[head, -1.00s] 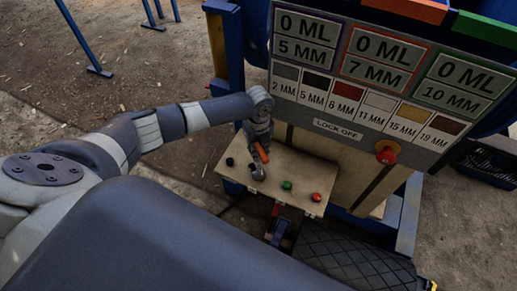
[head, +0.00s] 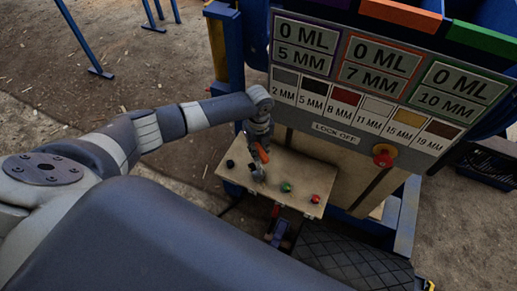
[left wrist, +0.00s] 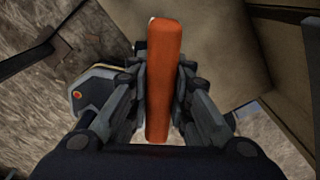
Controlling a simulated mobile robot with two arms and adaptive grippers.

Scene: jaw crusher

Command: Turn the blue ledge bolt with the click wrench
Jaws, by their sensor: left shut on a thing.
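My left gripper (head: 260,146) is shut on the orange handle of the click wrench (head: 262,154), above the left part of a tan ledge. In the left wrist view the orange handle (left wrist: 165,80) stands upright in the picture between the two fingers of my left gripper (left wrist: 162,90). The wrench's grey lower part (head: 258,174) shows just below the handle, over the ledge. I cannot pick out a blue bolt; it may be hidden by the gripper or the wrench. Whether the wrench touches a bolt cannot be told. My right gripper is not in view.
The tan ledge (head: 305,178) carries a dark knob (head: 230,163), a green button (head: 286,187) and a red button (head: 315,198). A sign panel (head: 365,85) with a red knob (head: 384,156) rises behind it. Dark ribbed plating (head: 350,258) lies in front.

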